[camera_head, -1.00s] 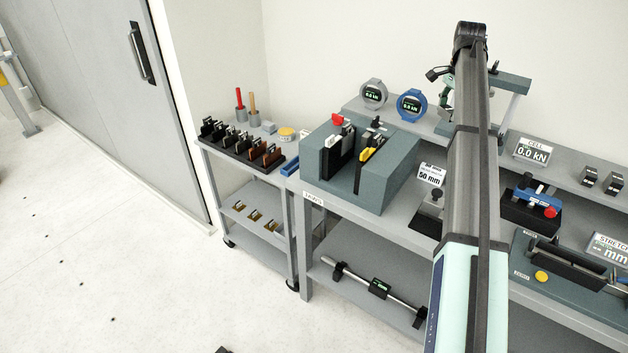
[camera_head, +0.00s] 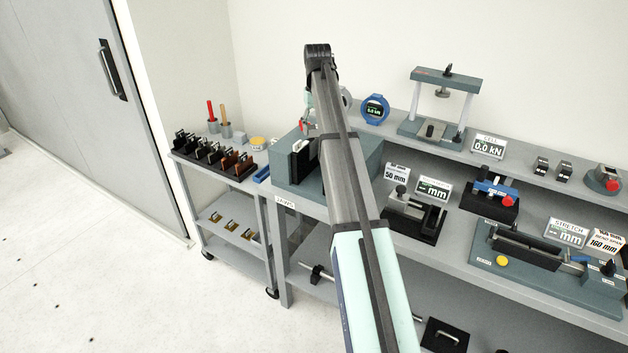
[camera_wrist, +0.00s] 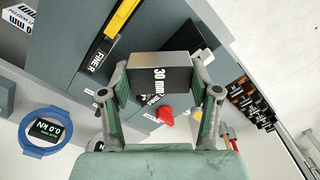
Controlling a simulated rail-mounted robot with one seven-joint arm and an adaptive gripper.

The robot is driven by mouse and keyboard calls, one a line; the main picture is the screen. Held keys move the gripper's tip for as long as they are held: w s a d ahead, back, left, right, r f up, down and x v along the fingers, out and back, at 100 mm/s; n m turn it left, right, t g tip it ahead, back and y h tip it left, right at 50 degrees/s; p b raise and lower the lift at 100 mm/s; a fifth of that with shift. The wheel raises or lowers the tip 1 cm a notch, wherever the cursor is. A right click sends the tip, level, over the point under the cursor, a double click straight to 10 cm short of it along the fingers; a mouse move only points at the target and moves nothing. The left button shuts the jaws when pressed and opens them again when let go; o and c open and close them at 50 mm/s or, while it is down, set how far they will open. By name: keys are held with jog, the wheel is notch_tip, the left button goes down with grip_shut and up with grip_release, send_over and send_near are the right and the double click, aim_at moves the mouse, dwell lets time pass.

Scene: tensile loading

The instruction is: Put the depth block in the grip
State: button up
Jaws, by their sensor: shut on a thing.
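The depth block (camera_wrist: 160,73) is a dark grey block with a lighter face printed "30 mm". My gripper (camera_wrist: 158,86) is shut on it, one finger at each side. In the wrist view the block is in front of the slate-coloured grip (camera_wrist: 62,62), which shows a yellow strip, a label reading "FINE" and a red knob (camera_wrist: 166,116). I cannot tell the gap between block and grip. In the head view the grip (camera_head: 283,172) stands at the left end of the bench. My arm covers much of it, and hides the block.
A small cart (camera_head: 200,160) with a rack of several dark and brown jaws stands left of the bench. A blue round gauge (camera_head: 375,109) is on the rear shelf, and it also shows in the wrist view (camera_wrist: 47,131). A press frame (camera_head: 445,105) stands farther right.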

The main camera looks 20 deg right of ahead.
aim_at(316, 184)
notch_tip(316, 184, down, 20)
jog(key=p, duration=0.5)
jog(key=shift+r, duration=0.1)
jog(key=shift+f, duration=0.2)
jog(key=o, duration=1.3)
jog(key=shift+r, duration=0.1)
notch_tip(316, 184, up, 12)
jog(key=b, duration=0.3)
jog(key=shift+r, duration=0.1)
jog(key=shift+r, duration=0.1)
